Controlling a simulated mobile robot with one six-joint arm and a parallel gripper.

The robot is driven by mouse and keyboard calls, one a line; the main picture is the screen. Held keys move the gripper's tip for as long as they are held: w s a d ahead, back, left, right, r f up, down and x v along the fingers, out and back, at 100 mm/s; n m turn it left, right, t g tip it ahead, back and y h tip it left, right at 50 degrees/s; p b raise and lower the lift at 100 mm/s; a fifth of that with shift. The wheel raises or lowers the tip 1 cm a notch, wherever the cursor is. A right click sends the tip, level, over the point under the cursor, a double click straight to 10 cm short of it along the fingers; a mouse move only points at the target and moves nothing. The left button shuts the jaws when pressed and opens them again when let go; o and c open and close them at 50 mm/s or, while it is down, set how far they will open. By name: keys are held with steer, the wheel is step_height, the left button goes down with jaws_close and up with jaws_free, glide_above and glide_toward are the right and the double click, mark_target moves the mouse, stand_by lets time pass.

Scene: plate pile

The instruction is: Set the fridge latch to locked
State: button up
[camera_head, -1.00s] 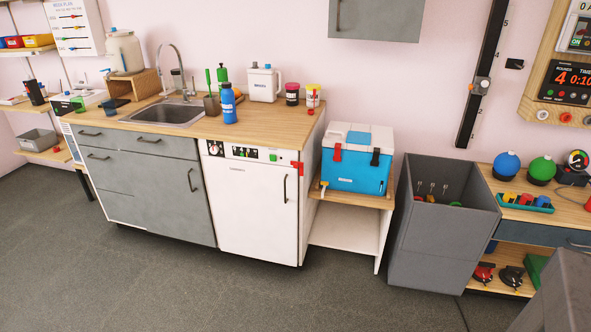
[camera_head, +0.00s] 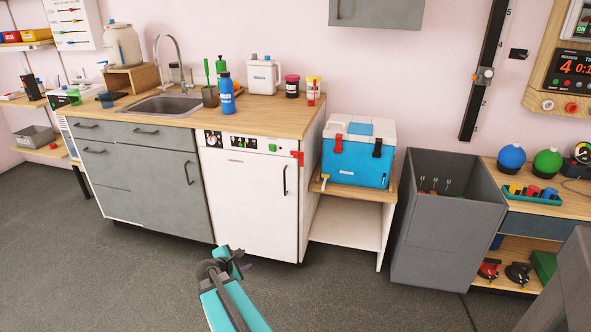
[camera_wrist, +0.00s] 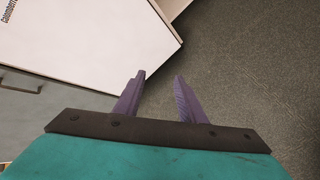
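The white fridge (camera_head: 248,205) stands under the right end of the counter, door shut, with a dark vertical handle (camera_head: 285,179). A red latch (camera_head: 297,159) sits at the door's top right corner; its exact setting is too small to tell. My gripper (camera_head: 236,260) is low in front of the fridge, below and left of the latch and apart from it. In the wrist view my gripper (camera_wrist: 160,78) has two purple fingers spread apart with only floor between them. A white panel (camera_wrist: 90,40), seemingly the fridge door, fills the upper left there. The latch is not in the wrist view.
A blue cooler (camera_head: 355,172) stands on a low shelf unit right of the fridge. A grey bin (camera_head: 445,235) is further right. A blue bottle (camera_head: 227,95) and other items stand on the counter (camera_head: 262,112). The floor (camera_head: 350,300) in front is clear.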

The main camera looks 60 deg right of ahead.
steer(key=d+r+n+t+h+b, duration=0.25)
steer(key=d+r+n+h, duration=0.2)
steer(key=d+r, duration=1)
steer(key=n+h+b, duration=0.2)
steer(key=n+h, duration=0.1)
steer(key=n, duration=0.3)
glide_toward(295, 156)
steer(key=s+v, duration=0.1)
steer(key=v, duration=0.4)
steer(key=shift+w+a+r+t, duration=0.1)
steer(key=shift+w+r+t, duration=0.1)
steer(key=shift+t, duration=0.05)
steer(key=shift+f+b+x, duration=0.2)
steer(key=shift+b+x, duration=0.2)
steer(key=shift+x, duration=6.45)
jaws_close()
